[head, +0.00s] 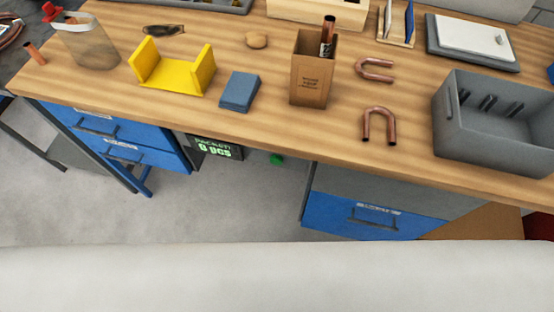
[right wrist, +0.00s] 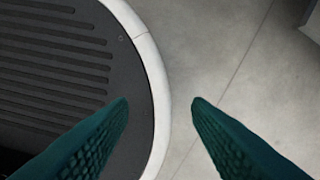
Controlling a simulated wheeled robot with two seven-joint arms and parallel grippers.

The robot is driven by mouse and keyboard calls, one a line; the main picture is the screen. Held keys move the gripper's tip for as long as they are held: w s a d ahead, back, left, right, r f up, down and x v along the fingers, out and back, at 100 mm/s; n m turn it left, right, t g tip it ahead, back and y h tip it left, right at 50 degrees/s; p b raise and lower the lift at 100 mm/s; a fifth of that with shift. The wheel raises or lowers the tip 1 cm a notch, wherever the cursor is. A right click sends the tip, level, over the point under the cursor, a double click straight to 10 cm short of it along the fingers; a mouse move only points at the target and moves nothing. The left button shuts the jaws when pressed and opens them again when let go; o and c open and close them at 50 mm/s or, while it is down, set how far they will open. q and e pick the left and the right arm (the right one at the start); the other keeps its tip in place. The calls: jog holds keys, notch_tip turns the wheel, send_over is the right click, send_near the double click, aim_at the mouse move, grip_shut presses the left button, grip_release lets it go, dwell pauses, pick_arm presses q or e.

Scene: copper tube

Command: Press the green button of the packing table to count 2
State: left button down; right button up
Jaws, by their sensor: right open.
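The packing table (head: 240,95) has a wooden top and crosses the head view. A green button (head: 277,159) sits under its front edge, right of a dark counter display (head: 215,149). The display shows green text that reads "0 pcs". My right gripper (right wrist: 160,102) is open and empty in the right wrist view, over the floor and the rim of my base. Neither gripper is in the head view, so nothing of mine shows near the button. My left gripper is not in view.
Blue drawers (head: 120,140) hang under the table at left, and another blue drawer (head: 372,217) at right. On top are a yellow holder (head: 172,80), a cardboard box (head: 312,80), bent copper tubes (head: 380,122) and a grey bin (head: 500,120). The space around the button looks clear.

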jog(key=shift+s+d, duration=0.3)
jog(key=shift+d, duration=0.15)
